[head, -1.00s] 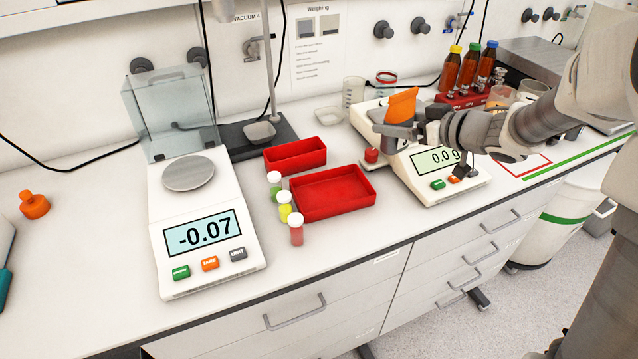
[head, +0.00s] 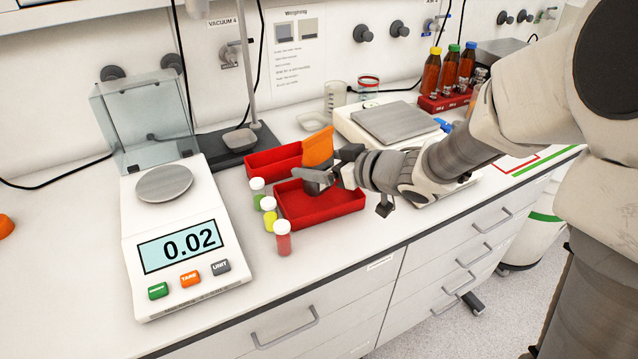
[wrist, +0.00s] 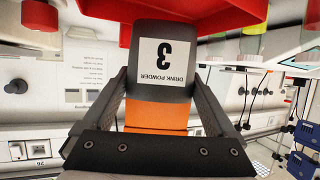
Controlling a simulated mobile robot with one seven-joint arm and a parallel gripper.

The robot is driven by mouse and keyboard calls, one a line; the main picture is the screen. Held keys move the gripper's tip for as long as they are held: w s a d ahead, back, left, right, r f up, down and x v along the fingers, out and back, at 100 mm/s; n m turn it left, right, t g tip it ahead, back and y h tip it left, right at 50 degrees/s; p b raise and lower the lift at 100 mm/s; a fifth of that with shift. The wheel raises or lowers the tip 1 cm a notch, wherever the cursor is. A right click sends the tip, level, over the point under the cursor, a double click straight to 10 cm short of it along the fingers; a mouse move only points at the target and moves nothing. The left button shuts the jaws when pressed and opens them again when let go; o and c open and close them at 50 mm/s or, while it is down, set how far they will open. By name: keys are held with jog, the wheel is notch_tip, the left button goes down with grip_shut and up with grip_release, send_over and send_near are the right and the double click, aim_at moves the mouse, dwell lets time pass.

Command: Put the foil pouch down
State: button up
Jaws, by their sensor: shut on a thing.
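The foil pouch (head: 318,147) shows an orange upper part and a grey lower part in the head view.
A second red tray (head: 262,164) lies behind. Three small capped vials (head: 270,214) stand at the front tray's left. A scale (head: 180,245) reading 0.02 is further left. Another scale (head: 392,121) with an empty pan is behind my arm. Brown bottles (head: 450,72) stand at back right.

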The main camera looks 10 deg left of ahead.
jog(key=shift+f+b, duration=0.85)
jog(key=shift+f, duration=1.05)
jog(key=shift+f, duration=0.1)
jog(key=shift+f, duration=0.15)
jog(key=o, duration=1.5)
jog(key=shift+c, duration=0.2)
